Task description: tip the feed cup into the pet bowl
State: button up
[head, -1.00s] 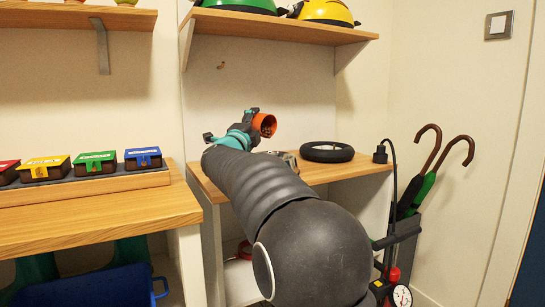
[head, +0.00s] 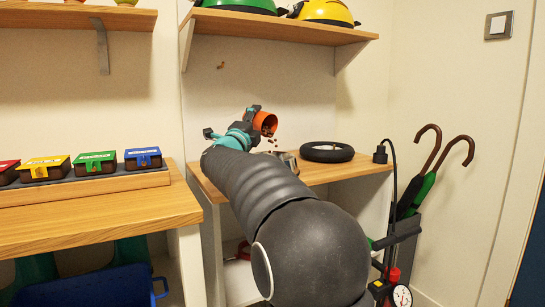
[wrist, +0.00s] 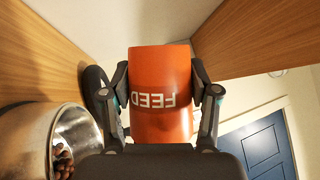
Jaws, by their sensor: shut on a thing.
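The orange feed cup (head: 266,121) is held in my gripper (head: 243,128), tipped well over, with its mouth toward the lower right. Brown pellets show in its mouth and several are falling from it. In the wrist view the cup (wrist: 160,65) shows its white FEED lettering upside down, with my gripper's fingers (wrist: 160,98) pressed on both sides. The metal pet bowl (head: 291,156) is on the wooden bench below the cup, mostly hidden by my arm. In the wrist view the bowl (wrist: 25,135) is at lower left, with some brown pellets inside.
A black tyre-like ring (head: 327,152) lies on the bench right of the bowl. A pump (head: 390,210) and an umbrella stand (head: 405,235) are at the right. Coloured boxes (head: 95,162) line the left bench. A shelf (head: 280,27) with helmets hangs above.

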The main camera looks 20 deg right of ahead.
jog(key=shift+s+d+r+m+g+h, duration=0.2)
jog(key=shift+m+h, duration=0.35)
jog(key=shift+m, duration=0.4)
jog(key=shift+s+r+m+g+h, duration=0.1)
jog(key=shift+s+r+m+h, duration=0.2)
jog(key=shift+m+h, duration=0.45)
dwell(0.8)
